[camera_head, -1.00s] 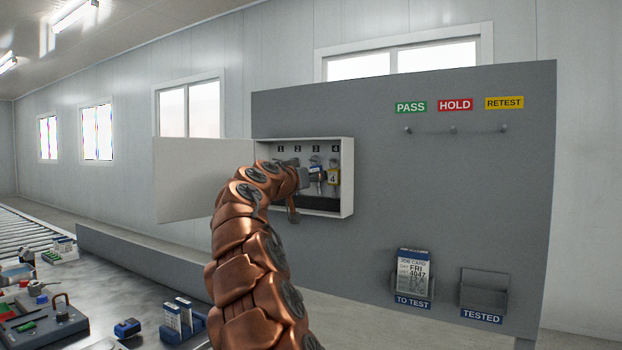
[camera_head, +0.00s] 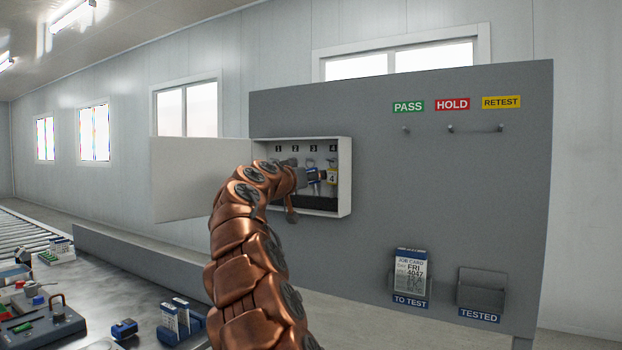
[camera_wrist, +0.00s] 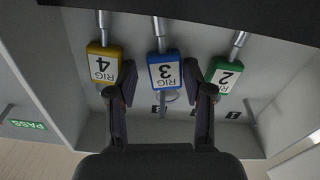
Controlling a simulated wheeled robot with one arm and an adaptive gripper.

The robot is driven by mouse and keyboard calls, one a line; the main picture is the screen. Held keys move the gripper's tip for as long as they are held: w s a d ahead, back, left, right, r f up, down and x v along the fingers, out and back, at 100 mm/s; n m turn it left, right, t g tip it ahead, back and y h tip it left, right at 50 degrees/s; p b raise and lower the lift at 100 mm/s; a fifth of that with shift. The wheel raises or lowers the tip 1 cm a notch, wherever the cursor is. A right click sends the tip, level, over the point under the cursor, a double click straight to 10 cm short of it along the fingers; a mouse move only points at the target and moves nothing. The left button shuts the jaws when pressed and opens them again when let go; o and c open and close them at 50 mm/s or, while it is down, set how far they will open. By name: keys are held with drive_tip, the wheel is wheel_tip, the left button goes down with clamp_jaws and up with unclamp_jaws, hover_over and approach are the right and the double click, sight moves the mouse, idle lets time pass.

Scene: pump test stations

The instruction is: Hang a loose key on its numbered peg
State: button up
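The white key cabinet (camera_head: 345,190) hangs on the grey board with its door open, number labels 1 to 4 along its top. My gripper (camera_head: 303,178) reaches inside it. In the wrist view, which is upside down, my gripper's fingers (camera_wrist: 160,78) stand apart on either side of the blue RIG 3 key tag (camera_wrist: 162,72), with gaps showing. The blue tag appears to hang at peg 3, its key shaft pointing down. The yellow RIG 4 tag (camera_wrist: 102,65) and green RIG 2 tag (camera_wrist: 225,75) hang beside it, close to the fingers. No tag shows by label 1 (camera_wrist: 232,115).
The open cabinet door (camera_head: 190,180) stands to the left. PASS, HOLD and RETEST hooks (camera_head: 450,128) are on the board's right. Below are the TO TEST holder (camera_head: 410,300) with a job card and the empty TESTED holder (camera_head: 482,290). The bench at lower left holds tools.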

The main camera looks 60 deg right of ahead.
drive_tip(key=shift+o, duration=0.7)
drive_tip(key=shift+a+r, duration=0.1)
drive_tip(key=shift+a, duration=0.75)
drive_tip(key=shift+s+a, duration=0.1)
drive_tip(key=shift+a, duration=0.55)
drive_tip(key=a, duration=0.9)
drive_tip(key=shift+s, duration=0.15)
